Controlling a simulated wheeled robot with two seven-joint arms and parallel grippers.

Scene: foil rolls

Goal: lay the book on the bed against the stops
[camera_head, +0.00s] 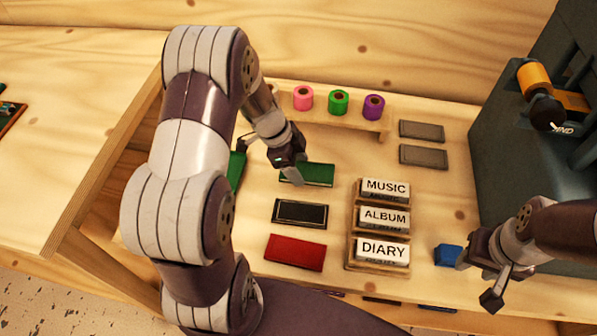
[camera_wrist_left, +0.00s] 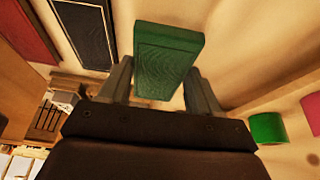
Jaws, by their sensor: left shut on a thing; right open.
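A green book (camera_head: 318,174) is in line with the black and red books; whether it rests on the bench or is just lifted I cannot tell. My left gripper (camera_head: 293,177) is shut on it at its left part in the head view. The left wrist view shows the green book (camera_wrist_left: 168,62) between the two fingers of my left gripper (camera_wrist_left: 158,88). My right gripper (camera_head: 482,270) is open and empty at the right, near a small blue block (camera_head: 446,254). I cannot make out the bed or its stops.
A black book (camera_head: 300,213) and a red book (camera_head: 295,252) lie nearer. A rack holds blocks marked MUSIC, ALBUM and DIARY (camera_head: 382,250). Foil rolls (camera_head: 338,102) stand on a ledge behind. The dark press (camera_head: 510,150) fills the right. Another green thing (camera_head: 236,171) is partly behind my arm.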

